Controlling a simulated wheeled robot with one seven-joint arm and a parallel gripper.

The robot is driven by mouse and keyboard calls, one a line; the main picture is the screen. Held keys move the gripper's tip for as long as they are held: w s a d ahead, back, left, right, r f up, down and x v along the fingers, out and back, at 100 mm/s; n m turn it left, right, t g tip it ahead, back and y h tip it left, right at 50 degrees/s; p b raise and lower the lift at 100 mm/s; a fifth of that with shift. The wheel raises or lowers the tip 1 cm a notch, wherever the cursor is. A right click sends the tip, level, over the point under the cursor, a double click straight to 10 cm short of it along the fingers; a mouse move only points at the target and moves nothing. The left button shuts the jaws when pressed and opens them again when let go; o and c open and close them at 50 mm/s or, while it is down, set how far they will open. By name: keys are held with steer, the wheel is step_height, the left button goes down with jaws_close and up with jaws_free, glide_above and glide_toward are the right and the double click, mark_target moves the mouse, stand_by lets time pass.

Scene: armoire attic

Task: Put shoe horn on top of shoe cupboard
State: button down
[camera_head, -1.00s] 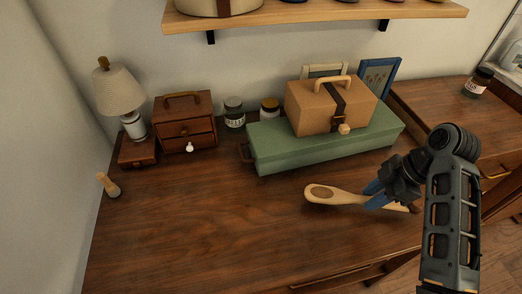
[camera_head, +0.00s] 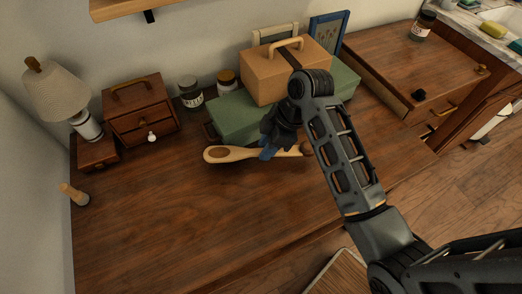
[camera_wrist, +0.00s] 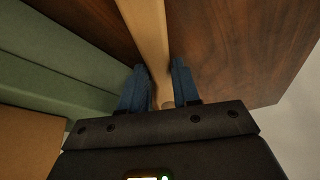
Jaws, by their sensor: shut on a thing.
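The shoe horn (camera_head: 222,154) is a long, pale wooden piece with a broad, spoon-like end and a brown patch. My gripper (camera_head: 268,152) is shut on it with blue fingers, right of the broad end. The horn lies roughly level in front of the green box; I cannot tell its height above the wooden top. In the wrist view the shoe horn (camera_wrist: 150,35) runs between the fingers (camera_wrist: 160,70). I cannot tell which piece of wooden furniture is the shoe cupboard.
A green box (camera_head: 237,117) carries a tan case (camera_head: 285,72). A small drawer chest (camera_head: 138,110), lamp (camera_head: 58,92), jars (camera_head: 190,92) and wooden peg (camera_head: 73,194) stand left. A lower cabinet (camera_head: 420,60) is at right. Another wooden surface (camera_head: 338,277) shows at bottom. The front left top is clear.

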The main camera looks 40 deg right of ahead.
steer(key=shift+w+a, duration=0.5)
steer(key=shift+a, duration=0.05)
steer(key=shift+f, duration=1.75)
steer(key=shift+f, duration=0.15)
steer(key=c, duration=0.8)
jaws_free()
steer(key=v, duration=1.2)
steer(key=shift+a, duration=0.1)
